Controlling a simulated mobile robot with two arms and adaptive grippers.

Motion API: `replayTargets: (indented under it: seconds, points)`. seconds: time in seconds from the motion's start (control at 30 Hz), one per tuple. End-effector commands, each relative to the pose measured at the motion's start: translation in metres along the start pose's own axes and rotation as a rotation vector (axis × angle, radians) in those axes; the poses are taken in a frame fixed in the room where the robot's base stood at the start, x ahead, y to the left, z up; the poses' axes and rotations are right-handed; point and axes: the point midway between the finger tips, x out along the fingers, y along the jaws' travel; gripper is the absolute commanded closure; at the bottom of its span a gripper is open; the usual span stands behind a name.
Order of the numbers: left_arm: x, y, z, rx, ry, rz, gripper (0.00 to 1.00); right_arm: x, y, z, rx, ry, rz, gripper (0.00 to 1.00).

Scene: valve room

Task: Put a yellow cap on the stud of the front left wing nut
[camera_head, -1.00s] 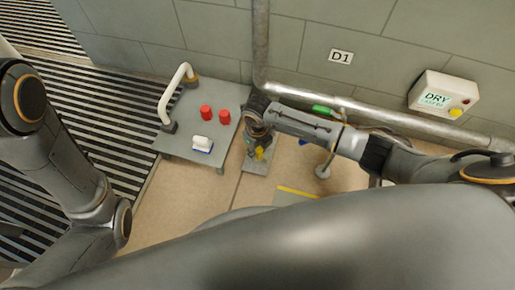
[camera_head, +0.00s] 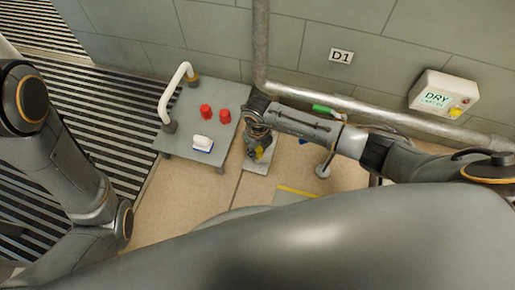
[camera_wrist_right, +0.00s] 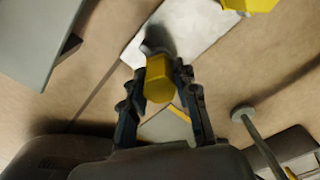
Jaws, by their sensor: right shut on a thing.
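My right gripper (camera_head: 257,155) is shut on a yellow cap (camera_wrist_right: 158,82), which sits between the two fingertips in the right wrist view (camera_wrist_right: 160,88). In the head view the gripper points down over a pale grey plate (camera_head: 262,182) on the floor. The plate also shows in the wrist view (camera_wrist_right: 205,28) behind the cap. A dark grey shape lies just beyond the cap there; I cannot tell whether it is a wing nut or a shadow. No stud shows clearly; the gripper covers much of the plate. My left gripper is not in view.
A metal pipe (camera_head: 300,94) runs along the wall. A yellow part (camera_wrist_right: 252,4) shows at the wrist view's top.

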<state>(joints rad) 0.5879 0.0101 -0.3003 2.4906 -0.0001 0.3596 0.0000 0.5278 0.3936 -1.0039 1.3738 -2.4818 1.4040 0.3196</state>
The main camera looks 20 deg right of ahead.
Motion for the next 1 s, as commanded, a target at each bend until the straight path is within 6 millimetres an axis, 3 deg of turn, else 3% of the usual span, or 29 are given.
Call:
replayTargets:
  seconds: [0.37, 0.4, 0.5, 0.73, 0.83, 1.0]
  points:
    - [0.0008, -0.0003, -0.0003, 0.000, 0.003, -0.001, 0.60, 0.0013, -0.0004, -0.0001, 0.000, 0.000, 0.000, 0.92]
    - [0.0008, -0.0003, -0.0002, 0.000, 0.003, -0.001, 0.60, 0.0013, -0.0004, -0.0001, 0.000, 0.000, 0.000, 0.65]
    - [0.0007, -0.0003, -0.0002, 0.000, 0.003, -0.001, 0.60, 0.0013, -0.0003, -0.0002, 0.000, 0.000, 0.000, 0.44]
    - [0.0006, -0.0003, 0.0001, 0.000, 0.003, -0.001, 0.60, 0.0014, -0.0002, -0.0002, 0.000, 0.000, 0.000, 0.44]
    - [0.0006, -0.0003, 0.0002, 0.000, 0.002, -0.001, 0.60, 0.0015, -0.0001, -0.0003, 0.000, 0.000, 0.000, 0.24]
    - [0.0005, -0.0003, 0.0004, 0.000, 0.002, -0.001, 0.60, 0.0015, -0.0001, -0.0003, 0.000, 0.000, 0.000, 0.21]
